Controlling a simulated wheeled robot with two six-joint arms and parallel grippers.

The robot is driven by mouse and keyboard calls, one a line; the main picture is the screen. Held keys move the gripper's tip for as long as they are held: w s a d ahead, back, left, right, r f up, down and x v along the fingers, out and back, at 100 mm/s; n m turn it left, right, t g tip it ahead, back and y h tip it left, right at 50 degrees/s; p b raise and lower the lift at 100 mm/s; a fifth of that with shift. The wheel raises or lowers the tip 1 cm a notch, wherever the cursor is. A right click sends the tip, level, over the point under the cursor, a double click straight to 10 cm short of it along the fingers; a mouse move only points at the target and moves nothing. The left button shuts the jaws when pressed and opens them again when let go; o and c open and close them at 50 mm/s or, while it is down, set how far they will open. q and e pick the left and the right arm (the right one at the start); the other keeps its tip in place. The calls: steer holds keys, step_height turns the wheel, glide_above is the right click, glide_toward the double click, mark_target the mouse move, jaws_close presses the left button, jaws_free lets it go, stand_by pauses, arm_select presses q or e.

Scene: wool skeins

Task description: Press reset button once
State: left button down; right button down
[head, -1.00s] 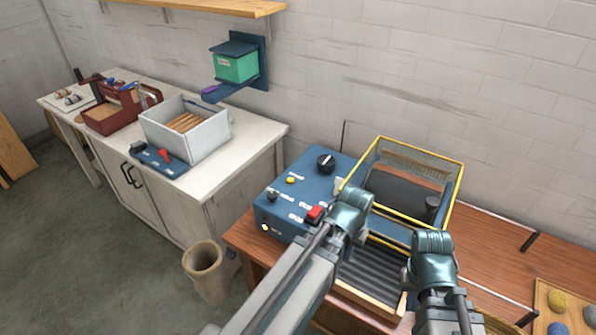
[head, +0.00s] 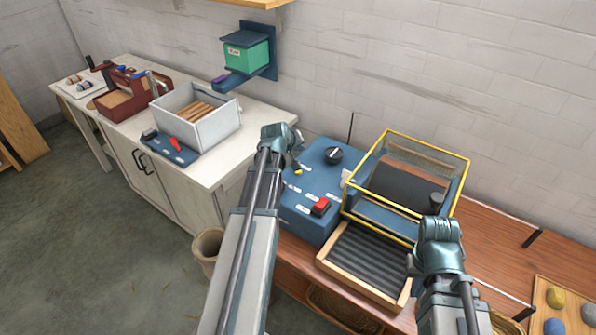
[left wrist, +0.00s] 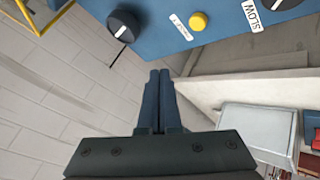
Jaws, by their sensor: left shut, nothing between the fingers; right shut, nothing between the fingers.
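The blue control box (head: 314,180) stands on the wooden bench and carries a small yellow button (head: 298,170), a red switch (head: 320,206) and a black dial (head: 334,156). My right gripper (head: 440,228) is shut, over the bench.
A yellow-edged clear guard (head: 425,148) adjoins the box on the right, with a ribbed tray (head: 366,264) in front. A white cabinet (head: 205,170) bearing a grey bin (head: 215,128) stands to the left. A wall (head: 420,70) is behind.

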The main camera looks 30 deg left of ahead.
mark_target(297, 173)
arm_select(q)
steer(key=shift+w+a+r, duration=0.15)
steer(key=shift+a, duration=0.4)
step_height(297, 173, down, 9)
steer(key=b, duration=0.9)
stand_by(1.6)
steer(key=shift+f+b, duration=0.35)
steer(key=shift+f+b, duration=0.45)
steer(key=shift+b, duration=0.05)
stand_by(0.7)
steer(key=shift+r, duration=0.15)
steer(key=shift+r+p, duration=0.75)
steer(key=shift+p, duration=0.2)
